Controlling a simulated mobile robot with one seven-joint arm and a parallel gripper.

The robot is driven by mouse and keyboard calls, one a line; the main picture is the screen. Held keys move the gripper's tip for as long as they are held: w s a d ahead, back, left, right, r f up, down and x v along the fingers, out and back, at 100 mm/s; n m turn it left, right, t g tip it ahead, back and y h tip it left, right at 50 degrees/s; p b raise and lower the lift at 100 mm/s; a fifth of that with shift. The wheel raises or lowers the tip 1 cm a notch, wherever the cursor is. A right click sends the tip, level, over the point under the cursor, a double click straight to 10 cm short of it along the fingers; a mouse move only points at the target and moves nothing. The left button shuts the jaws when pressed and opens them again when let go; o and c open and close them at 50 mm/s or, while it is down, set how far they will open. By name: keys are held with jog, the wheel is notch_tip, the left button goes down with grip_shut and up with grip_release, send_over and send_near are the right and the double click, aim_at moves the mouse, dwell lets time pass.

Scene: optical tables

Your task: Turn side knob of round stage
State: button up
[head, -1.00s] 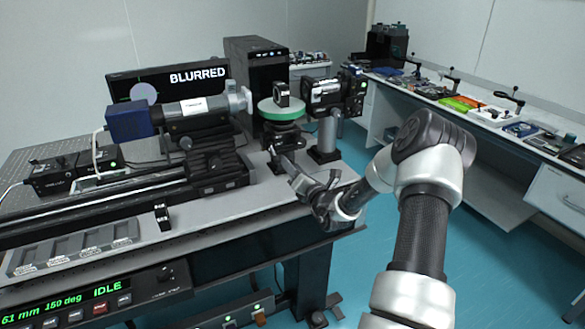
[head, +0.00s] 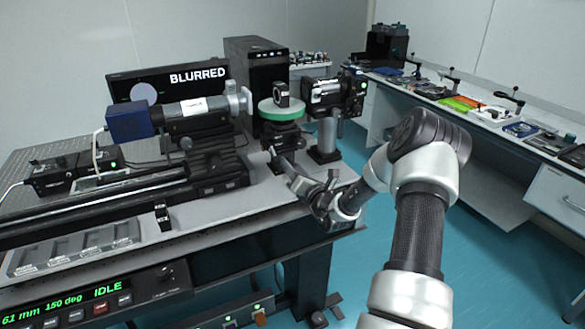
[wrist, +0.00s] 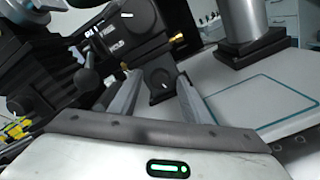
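The round stage (head: 282,109) has a green disc top on a dark mount and stands at the back of the table, with a small black square-framed part on it. My gripper (head: 280,161) reaches in low in front of its base. In the head view the knob is too small to make out.
A black post-mounted camera (head: 325,140) stands right of the stage. A long rail unit with a blue-ended tube (head: 190,110) fills the left. A monitor reads BLURRED (head: 190,76). The table's front strip is mostly clear near my arm.

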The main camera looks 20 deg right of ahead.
jog(key=shift+s, duration=0.1)
jog(key=s, duration=1.7)
jog(key=shift+s+d, duration=0.15)
jog(key=shift+d, duration=0.15)
jog(key=shift+f, duration=0.1)
